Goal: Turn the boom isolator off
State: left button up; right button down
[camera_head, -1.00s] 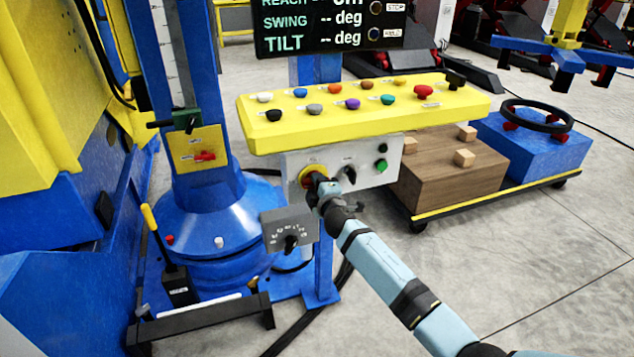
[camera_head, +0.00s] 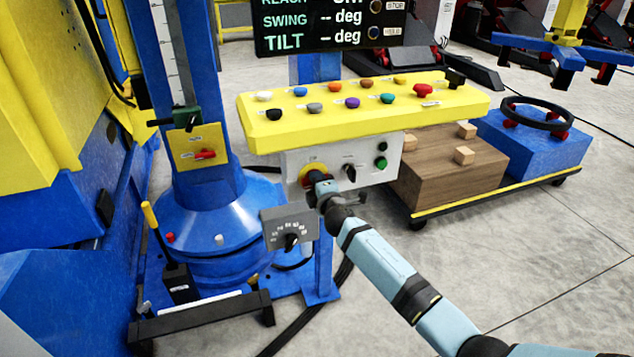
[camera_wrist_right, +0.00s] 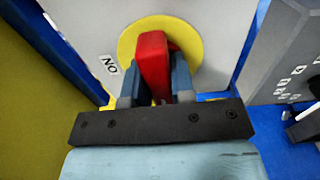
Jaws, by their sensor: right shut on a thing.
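The boom isolator is a red handle (camera_wrist_right: 153,65) on a round yellow plate (camera_wrist_right: 190,42). The plate also shows in the head view (camera_head: 313,168) on the grey panel box (camera_head: 370,174) under the yellow console. My right gripper (camera_head: 318,178) is at the isolator; in the right wrist view (camera_wrist_right: 155,85) its fingers are shut on the red handle, one on each side. A label reading "NO" (camera_wrist_right: 108,65) shows left of the plate. In the head view my gripper hides most of the handle. My left gripper is not in view.
A yellow console (camera_head: 360,112) with several coloured knobs overhangs the box. A black selector (camera_head: 348,172) and green button (camera_head: 381,163) sit right of the isolator. A grey dial box (camera_head: 289,229) stands close below left. A display (camera_head: 330,28) is above.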

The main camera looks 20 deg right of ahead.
jog(key=c, duration=1)
grip_release()
jog(key=shift+o, duration=0.2)
jog(key=shift+s, duration=0.35)
pick_arm(q)
jog(key=p, duration=0.2)
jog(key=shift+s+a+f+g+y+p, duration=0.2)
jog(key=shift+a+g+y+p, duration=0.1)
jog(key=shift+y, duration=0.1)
pick_arm(e)
jog(key=s, duration=1.3)
jog(key=shift+d, duration=0.25)
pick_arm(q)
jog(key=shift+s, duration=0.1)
pick_arm(e)
jog(key=shift+s, duration=0.1)
